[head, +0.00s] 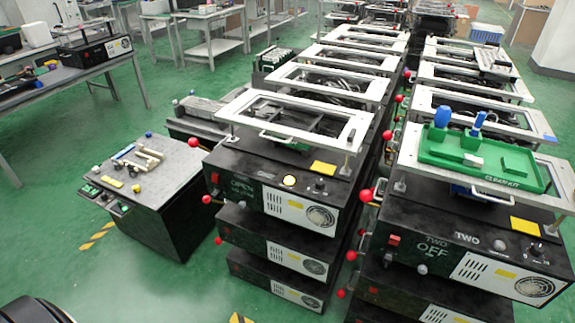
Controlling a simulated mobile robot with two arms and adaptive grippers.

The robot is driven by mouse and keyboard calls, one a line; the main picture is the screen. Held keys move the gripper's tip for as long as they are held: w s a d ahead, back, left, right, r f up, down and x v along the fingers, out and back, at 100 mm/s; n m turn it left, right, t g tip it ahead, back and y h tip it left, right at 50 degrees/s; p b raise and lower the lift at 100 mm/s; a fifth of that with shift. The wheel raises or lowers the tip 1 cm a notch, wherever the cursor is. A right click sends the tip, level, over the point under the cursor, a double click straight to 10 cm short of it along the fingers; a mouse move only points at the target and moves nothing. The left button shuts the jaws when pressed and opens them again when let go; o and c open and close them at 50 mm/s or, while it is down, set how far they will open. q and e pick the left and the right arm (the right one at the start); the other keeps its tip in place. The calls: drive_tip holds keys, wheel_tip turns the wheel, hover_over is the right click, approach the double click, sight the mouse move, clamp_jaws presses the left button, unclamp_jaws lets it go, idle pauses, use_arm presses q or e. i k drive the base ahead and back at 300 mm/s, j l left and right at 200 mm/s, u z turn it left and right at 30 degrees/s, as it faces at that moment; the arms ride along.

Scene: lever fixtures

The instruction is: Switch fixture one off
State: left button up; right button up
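A black fixture (262,165) stands in the middle of the head view with a white frame (300,127) on top. Its front has a small label too blurred to read surely, a lit yellow-white round button (289,180), a dark knob (320,184) and a red switch (214,178). Red ball knobs (207,199) stick out at its left side. I take it as fixture one, but no "ONE" is legible. The fixture to its right (455,235) reads "TWO" and "OFF"; its round button (499,245) looks unlit. Neither of my grippers is in view.
A green tray (480,160) with blue-handled items sits on fixture two. A black cabinet (150,190) with small parts stands at the left. More fixtures run back in rows.

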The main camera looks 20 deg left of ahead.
sight(214, 178)
drive_tip(key=u, duration=1.35)
